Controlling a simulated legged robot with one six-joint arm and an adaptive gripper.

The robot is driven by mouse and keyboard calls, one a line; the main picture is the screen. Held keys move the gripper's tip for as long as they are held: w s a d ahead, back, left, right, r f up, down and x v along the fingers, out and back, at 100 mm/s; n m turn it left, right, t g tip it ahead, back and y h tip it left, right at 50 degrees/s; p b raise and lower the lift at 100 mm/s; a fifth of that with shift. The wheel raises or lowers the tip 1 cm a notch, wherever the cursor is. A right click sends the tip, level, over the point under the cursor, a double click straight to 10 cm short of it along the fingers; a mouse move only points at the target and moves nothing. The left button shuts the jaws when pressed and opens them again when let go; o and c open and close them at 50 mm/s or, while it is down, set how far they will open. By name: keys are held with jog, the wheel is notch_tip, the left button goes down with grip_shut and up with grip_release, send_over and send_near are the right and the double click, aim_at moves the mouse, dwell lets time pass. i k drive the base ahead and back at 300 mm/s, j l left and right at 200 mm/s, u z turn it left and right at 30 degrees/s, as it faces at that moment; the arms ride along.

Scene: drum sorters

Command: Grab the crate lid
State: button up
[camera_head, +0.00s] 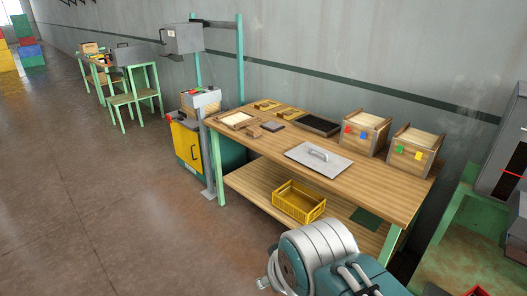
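A flat grey lid (300,152) with a raised bar handle on top lies on the wooden workbench (262,150), near its front edge. Two wooden crates stand behind and to the right of it. The lid lies apart from both crates. Parts of my arm show at the bottom, in front of the bench. My gripper's fingers cannot be made out.
Trays and small blocks lie along the bench's back and left. A yellow basket (299,201) sits on the lower shelf. A yellow and green cabinet (187,147) and a post stand at the bench's left end. Green-framed equipment stands at the right. The floor at left is clear.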

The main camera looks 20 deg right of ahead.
aim_at(328, 164)
jog(key=i+z, duration=0.1)
jog(key=i, duration=0.35)
jog(key=i+j, duration=0.2)
jog(key=i, duration=0.25)
jog(key=i+j+z, duration=0.15)
jog(key=i, duration=0.3)
jog(key=i+z, duration=0.25)
jog(key=z, duration=0.15)
jog(key=i+j+z, duration=0.1)
jog(key=i+z, duration=0.25)
jog(key=i+j+z, duration=0.1)
jog(key=z, duration=0.3)
jog(key=i+j+z, duration=0.25)
jog(key=z, duration=0.15)
jog(key=i+j+z, duration=0.2)
jog(key=z, duration=0.15)
jog(key=i+j+z, duration=0.2)
jog(key=z, duration=0.15)
jog(key=i+j+z, duration=0.15)
jog(key=j+z, duration=0.2)
